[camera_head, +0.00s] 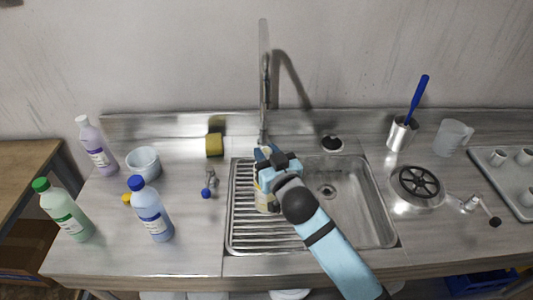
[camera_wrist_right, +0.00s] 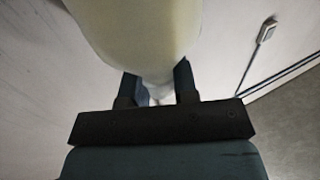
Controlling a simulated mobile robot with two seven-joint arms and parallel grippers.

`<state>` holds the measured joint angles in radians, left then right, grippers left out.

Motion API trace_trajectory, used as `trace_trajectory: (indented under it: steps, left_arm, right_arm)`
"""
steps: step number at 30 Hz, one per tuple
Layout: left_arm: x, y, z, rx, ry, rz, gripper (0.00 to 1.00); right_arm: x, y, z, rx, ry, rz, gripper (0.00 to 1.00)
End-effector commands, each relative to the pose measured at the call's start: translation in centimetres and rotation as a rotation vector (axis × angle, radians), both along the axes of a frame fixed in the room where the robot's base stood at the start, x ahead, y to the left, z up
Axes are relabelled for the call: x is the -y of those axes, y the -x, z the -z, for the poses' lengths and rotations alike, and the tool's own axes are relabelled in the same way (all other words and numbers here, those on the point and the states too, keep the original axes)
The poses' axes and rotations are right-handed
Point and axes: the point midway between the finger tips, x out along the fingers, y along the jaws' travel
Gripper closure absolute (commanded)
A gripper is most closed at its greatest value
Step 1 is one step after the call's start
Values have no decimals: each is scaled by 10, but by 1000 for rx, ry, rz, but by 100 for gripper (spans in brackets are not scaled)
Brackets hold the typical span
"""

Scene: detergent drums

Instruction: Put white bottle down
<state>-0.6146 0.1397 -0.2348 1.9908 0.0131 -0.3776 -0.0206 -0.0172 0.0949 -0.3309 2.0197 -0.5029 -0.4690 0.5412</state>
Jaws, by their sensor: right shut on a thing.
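My right gripper (camera_head: 277,163) is over the ribbed draining side of the sink (camera_head: 240,235). It is shut on the white bottle (camera_head: 265,200), which is mostly hidden behind the gripper and wrist in the head view. In the right wrist view the bottle (camera_wrist_right: 140,35) is large, pale and cream-white, between the two dark fingers (camera_wrist_right: 157,85). I cannot tell whether its base touches the draining surface. My left gripper is in neither view.
Left on the counter are a lilac bottle (camera_head: 97,148), a green-capped bottle (camera_head: 64,212), a blue-capped bottle (camera_head: 152,213) and a white bowl (camera_head: 143,163). A sponge (camera_head: 214,145) and faucet (camera_head: 265,95) are behind. The basin (camera_head: 350,205) is clear. A steel cup (camera_head: 401,135) stands right.

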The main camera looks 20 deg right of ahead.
Motion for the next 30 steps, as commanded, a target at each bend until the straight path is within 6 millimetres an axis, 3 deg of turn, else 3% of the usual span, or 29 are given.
trace_trajectory:
  steps: [11,12,15,23,28,30]
  left_arm:
    - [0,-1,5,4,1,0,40]
    - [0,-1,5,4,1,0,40]
    - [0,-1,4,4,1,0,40]
    - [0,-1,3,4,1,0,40]
    - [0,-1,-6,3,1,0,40]
    - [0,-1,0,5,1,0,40]
  right_arm:
    - [0,0,11,1,-1,0,100]
    - [0,0,12,0,-1,0,70]
    - [0,0,11,0,0,0,48]
    - [0,0,10,0,0,0,47]
    - [0,0,-6,2,2,-1,47]
    - [1,14,2,-3,-2,-1,47]
